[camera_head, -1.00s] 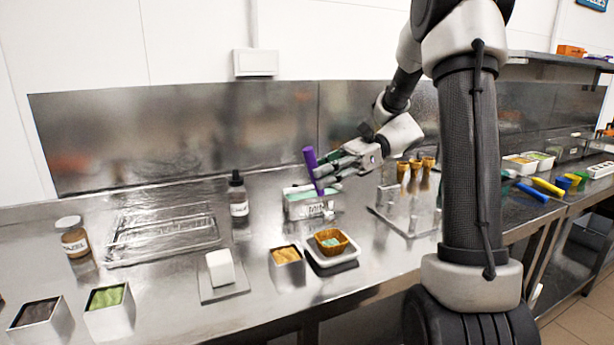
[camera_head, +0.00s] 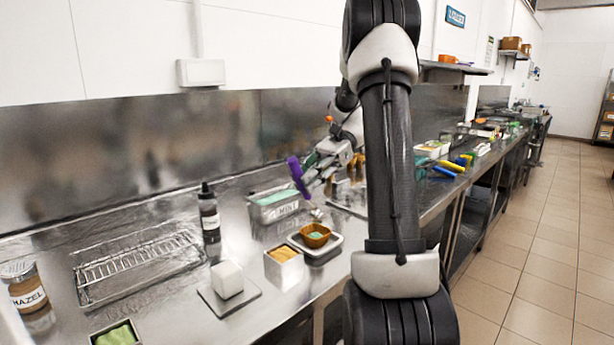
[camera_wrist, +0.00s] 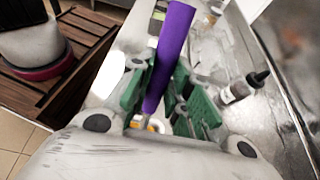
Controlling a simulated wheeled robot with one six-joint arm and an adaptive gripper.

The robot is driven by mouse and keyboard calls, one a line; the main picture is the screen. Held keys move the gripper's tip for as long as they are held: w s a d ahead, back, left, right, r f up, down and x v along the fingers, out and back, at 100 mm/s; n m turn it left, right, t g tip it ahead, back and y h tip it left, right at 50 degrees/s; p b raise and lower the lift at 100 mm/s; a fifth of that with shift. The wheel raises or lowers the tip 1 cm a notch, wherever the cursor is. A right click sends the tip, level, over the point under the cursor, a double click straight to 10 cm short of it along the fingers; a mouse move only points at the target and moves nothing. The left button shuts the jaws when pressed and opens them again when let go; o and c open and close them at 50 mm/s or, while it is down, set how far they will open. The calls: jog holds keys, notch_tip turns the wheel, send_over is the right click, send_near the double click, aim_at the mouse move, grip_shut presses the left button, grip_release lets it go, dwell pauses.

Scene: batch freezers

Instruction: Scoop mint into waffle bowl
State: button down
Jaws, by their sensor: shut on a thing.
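My gripper (camera_head: 311,174) is shut on the purple handle of a scoop (camera_head: 297,176). The purple handle fills the middle of the wrist view (camera_wrist: 174,50) between the green finger pads. The scoop's metal end (camera_head: 316,213) points down just above the waffle bowl. The metal mint tub (camera_head: 272,213), labelled MINT and holding pale green ice cream, stands behind and left of the bowl. Whether the scoop carries anything is too small to tell.
A tub of orange-brown stuff (camera_head: 284,268) stands close left of the dish. A dark bottle (camera_head: 209,214), a wire rack (camera_head: 135,262), a white block (camera_head: 227,279), a hazel jar (camera_head: 25,287) and a green-filled tub (camera_head: 116,335) stand further left. Cones stand behind my arm.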

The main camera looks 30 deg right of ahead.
jog(key=a+f+h, duration=0.2)
jog(key=h, duration=0.1)
jog(key=s+a+f+t+h, duration=0.1)
jog(key=a+f+h, duration=0.1)
jog(key=a+h, duration=0.1)
jog(key=a+f+t+h, duration=0.1)
jog(key=a+f+h, duration=0.2)
jog(key=h, duration=0.2)
jog(key=shift+s+a, duration=0.1)
jog(key=shift+s, duration=0.15)
jog(key=shift+r, duration=0.85)
